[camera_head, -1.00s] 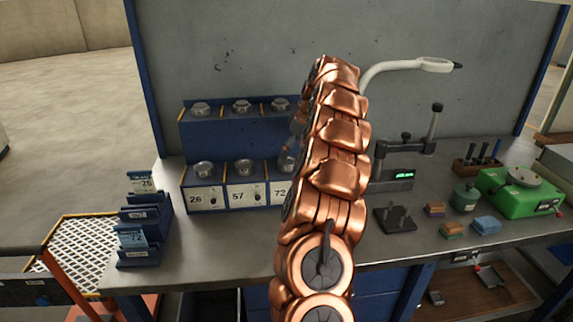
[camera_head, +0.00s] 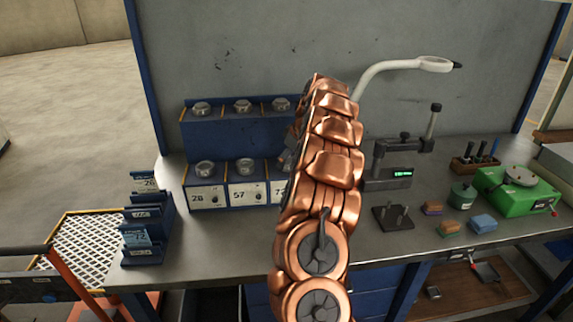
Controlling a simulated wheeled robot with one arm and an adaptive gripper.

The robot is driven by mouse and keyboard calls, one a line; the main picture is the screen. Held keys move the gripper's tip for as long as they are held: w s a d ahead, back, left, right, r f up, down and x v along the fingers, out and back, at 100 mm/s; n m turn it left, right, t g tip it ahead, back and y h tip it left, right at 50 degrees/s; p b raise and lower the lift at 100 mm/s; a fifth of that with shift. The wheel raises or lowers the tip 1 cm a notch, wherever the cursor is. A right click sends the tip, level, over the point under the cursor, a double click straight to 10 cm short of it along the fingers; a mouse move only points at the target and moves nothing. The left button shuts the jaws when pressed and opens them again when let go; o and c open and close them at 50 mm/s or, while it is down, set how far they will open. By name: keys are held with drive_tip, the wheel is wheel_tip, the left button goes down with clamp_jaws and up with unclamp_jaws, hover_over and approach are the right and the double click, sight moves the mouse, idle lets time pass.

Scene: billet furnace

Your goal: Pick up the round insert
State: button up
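Several round silver inserts sit on a blue two-tier rack (camera_head: 225,135). The upper tier holds a left insert (camera_head: 202,108), a middle insert (camera_head: 242,106) and a right insert (camera_head: 281,104). The lower tier shows one insert (camera_head: 205,170) above the label 26 and another insert (camera_head: 245,168) above the label 57. The place above the label 72 is mostly hidden by my copper-coloured arm. A small grey part of my gripper (camera_head: 287,157) shows at the arm's left edge, near that place. Its fingers and any contact are hidden.
A card holder (camera_head: 146,230) stands at the bench's left end. Right of my arm are a measuring stand (camera_head: 388,175), a dark plate with pins (camera_head: 393,217), small coloured blocks (camera_head: 483,223) and a green device (camera_head: 517,195). A white lamp (camera_head: 405,64) arches above. The back panel stands close behind.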

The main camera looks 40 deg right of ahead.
clamp_jaws()
idle(0.4)
drive_tip(key=shift+r, duration=0.1)
